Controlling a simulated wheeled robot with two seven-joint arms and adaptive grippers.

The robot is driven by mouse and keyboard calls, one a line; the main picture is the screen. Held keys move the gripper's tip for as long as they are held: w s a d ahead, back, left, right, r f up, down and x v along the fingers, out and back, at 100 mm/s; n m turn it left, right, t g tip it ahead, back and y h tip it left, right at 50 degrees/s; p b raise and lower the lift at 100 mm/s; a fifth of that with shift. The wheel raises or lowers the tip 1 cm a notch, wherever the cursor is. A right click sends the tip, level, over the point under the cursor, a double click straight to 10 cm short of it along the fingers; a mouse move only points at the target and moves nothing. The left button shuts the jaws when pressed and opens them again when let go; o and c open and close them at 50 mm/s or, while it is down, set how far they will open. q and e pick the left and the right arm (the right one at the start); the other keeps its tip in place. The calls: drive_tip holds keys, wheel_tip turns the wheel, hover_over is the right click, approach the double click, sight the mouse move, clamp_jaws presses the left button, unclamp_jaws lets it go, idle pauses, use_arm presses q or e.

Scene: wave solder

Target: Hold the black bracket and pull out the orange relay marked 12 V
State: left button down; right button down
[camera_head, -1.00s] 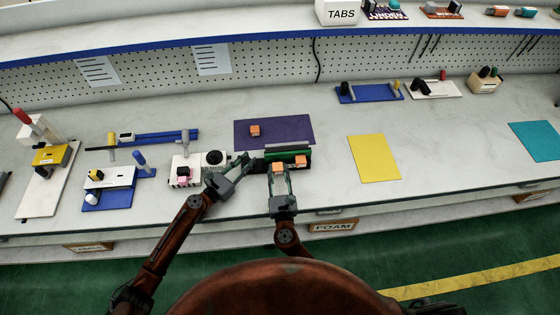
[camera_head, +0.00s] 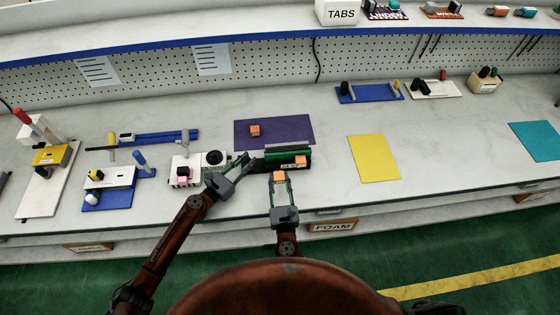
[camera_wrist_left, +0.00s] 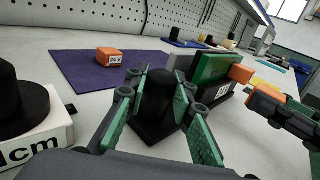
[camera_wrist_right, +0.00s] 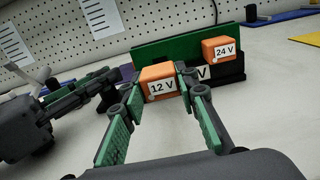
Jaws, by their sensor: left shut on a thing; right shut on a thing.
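The black bracket (camera_head: 288,168) carries an upright green board (camera_wrist_right: 170,42) along its back. My left gripper (camera_head: 246,164) is shut on the bracket's black post (camera_wrist_left: 158,100) at its left end. My right gripper (camera_head: 279,182) is shut on the orange relay marked 12 V (camera_wrist_right: 158,86), which also shows in the head view (camera_head: 279,175). It holds this relay in front of the bracket, apart from the board. A second orange relay marked 24 V (camera_wrist_right: 220,50) sits on the right part of the bracket, above a partly hidden white label.
A loose orange relay marked 24 V (camera_wrist_left: 109,56) lies on the purple mat (camera_head: 290,128) behind the bracket. A white fixture with a black knob (camera_head: 213,158) stands close left. A yellow mat (camera_head: 374,158) lies to the right on clear bench.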

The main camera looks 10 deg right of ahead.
use_arm(q)
drive_tip(key=shift+f, duration=0.15)
use_arm(e)
drive_tip(key=shift+r, duration=0.15)
drive_tip(key=shift+r, duration=4.35)
use_arm(q)
drive_tip(key=c, duration=1.6)
unclamp_jaws()
drive_tip(key=v, duration=1.2)
use_arm(e)
drive_tip(key=shift+s, duration=0.1)
